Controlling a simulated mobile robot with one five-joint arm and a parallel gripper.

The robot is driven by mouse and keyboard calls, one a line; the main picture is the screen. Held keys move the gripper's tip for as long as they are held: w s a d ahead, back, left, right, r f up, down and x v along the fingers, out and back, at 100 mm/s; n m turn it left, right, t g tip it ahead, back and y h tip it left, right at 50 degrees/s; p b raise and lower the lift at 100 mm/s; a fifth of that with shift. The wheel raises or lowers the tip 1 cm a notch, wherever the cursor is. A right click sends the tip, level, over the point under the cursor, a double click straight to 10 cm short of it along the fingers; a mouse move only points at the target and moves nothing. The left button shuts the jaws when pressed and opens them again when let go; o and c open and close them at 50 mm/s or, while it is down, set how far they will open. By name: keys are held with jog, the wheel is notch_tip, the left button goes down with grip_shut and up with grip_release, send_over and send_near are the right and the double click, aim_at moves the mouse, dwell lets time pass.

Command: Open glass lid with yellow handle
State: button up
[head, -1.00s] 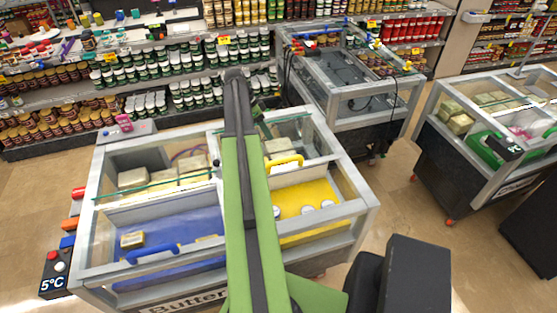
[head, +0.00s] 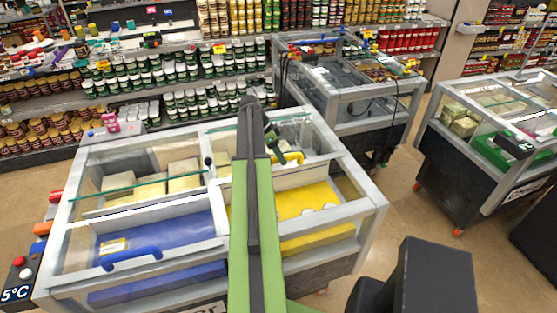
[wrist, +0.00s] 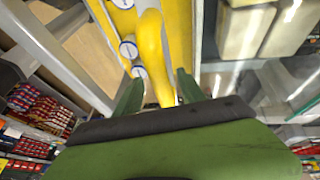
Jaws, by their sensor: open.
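The yellow handle (head: 293,157) sits on the glass lid (head: 305,180) of the right half of the near freezer, above a yellow compartment. My gripper (head: 271,135) is at the handle's left end in the head view, partly hidden behind my arm. In the wrist view, my gripper (wrist: 158,90) has its two green fingers spread apart. The yellow handle (wrist: 152,50) runs lengthwise between and beyond them. I cannot tell whether a finger touches it.
The left half of the freezer has a blue handle (head: 131,258) over a blue compartment. Blocks of butter (head: 184,172) lie at its back. Stocked shelves line the back.

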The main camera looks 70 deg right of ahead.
grip_shut()
dwell(1.4)
